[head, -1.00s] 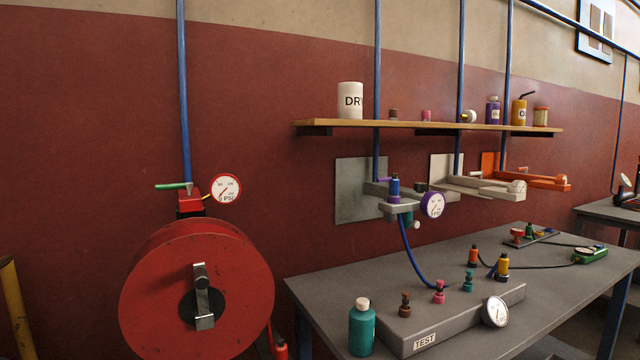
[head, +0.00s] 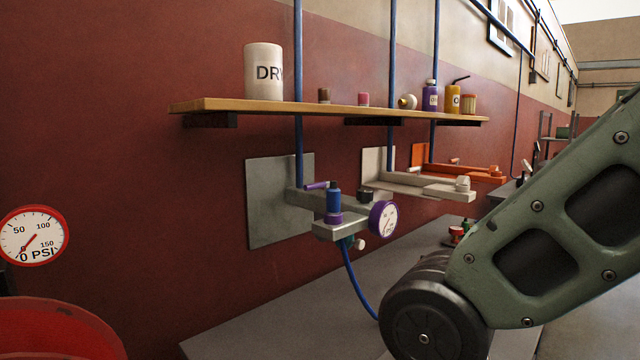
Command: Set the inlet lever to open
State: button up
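A short purple lever (head: 317,185) sits at the foot of a blue vertical pipe (head: 298,90), on a grey wall-mounted unit (head: 340,228). It points sideways, crosswise to the pipe; I cannot tell whether it is the inlet lever. The unit carries a blue fitting with a purple collar (head: 334,217) and a purple-rimmed gauge (head: 384,218), whose reading is too small to tell. The green-handled lever above the red reel is outside the current view. My gripper is not in view; only my green arm link and dark joint show at the right.
A wooden shelf (head: 330,108) with a white container (head: 263,71) and bottles juts out above the unit. A grey bench (head: 290,318) lies below, partly hidden by my arm. A red reel (head: 55,330) and a gauge (head: 33,236) near 0 PSI are at left.

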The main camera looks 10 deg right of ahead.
aim_at(325, 184)
jog(key=i+l+u, duration=0.1)
jog(key=l+u, duration=0.2)
jog(key=u, duration=0.2)
jog(key=l+u, duration=0.3)
jog(key=u, duration=0.15)
jog(key=l+u, duration=0.35)
jog(key=u, duration=0.15)
